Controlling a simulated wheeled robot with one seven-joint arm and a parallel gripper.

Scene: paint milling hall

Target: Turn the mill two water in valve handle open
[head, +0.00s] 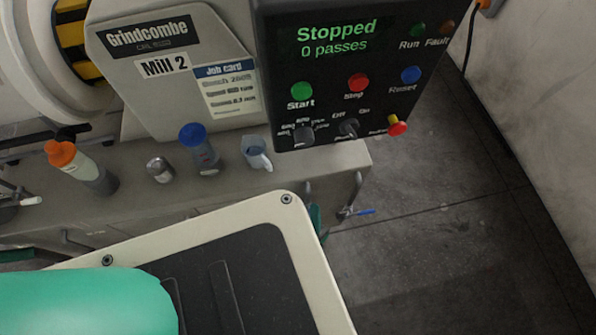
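A small valve with a blue lever handle (366,212) sits below the right end of the mill's bench, by a bent metal pipe (357,184). The handle points right in the picture. No label on it can be read, so I cannot confirm that it is the water in valve. The machine's plate reads "Mill 2" (163,65). My gripper is not in view.
The control panel (322,62) reads "Stopped, 0 passes". The bench (330,163) bears an orange-capped bottle (83,167), a metal cup (160,170), a blue-capped bottle (200,148) and a pale mug (256,154). Bare floor (440,235) lies right, up to a wall (545,110).

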